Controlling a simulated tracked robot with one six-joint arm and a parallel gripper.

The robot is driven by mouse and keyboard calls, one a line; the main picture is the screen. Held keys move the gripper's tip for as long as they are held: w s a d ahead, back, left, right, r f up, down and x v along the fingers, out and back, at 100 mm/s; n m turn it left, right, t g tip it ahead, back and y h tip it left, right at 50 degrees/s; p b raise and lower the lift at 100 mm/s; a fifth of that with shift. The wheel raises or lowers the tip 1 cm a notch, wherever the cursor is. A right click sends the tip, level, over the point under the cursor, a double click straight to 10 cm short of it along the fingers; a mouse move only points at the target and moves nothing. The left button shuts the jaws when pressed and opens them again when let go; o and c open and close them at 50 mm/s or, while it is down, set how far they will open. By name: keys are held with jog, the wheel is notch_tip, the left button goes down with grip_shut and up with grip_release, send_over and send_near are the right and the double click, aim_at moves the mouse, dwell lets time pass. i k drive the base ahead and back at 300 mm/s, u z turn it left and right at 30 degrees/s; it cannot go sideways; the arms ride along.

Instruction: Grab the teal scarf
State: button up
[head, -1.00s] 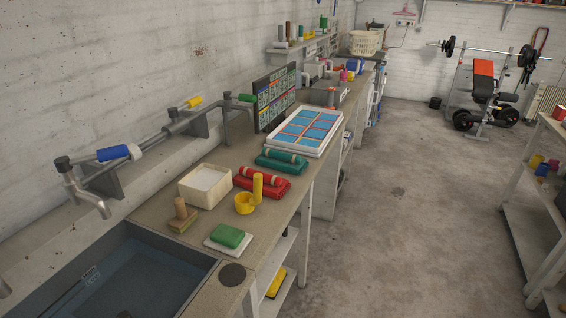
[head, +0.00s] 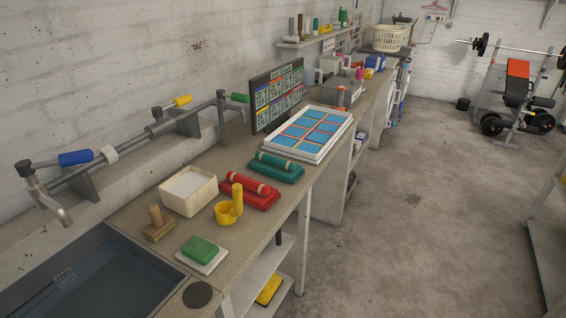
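The teal scarf (head: 276,170) lies folded on the long counter, with a rolled part on top of its flat folded part. It sits between a red folded cloth (head: 249,193) on its near side and a white tray with blue panels (head: 307,134) on its far side. The whole top of the scarf shows, and nothing lies over it. My gripper is not in view.
A yellow cup and cylinder (head: 230,206), a cream box (head: 188,190) and a green block on a white plate (head: 201,251) stand nearer on the counter (head: 150,215). A dark board (head: 277,97) stands behind.

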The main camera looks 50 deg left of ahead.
aim_at(284, 171)
jog(key=z, duration=0.05)
jog(key=i, duration=2.05)
jog(key=u, duration=3.4)
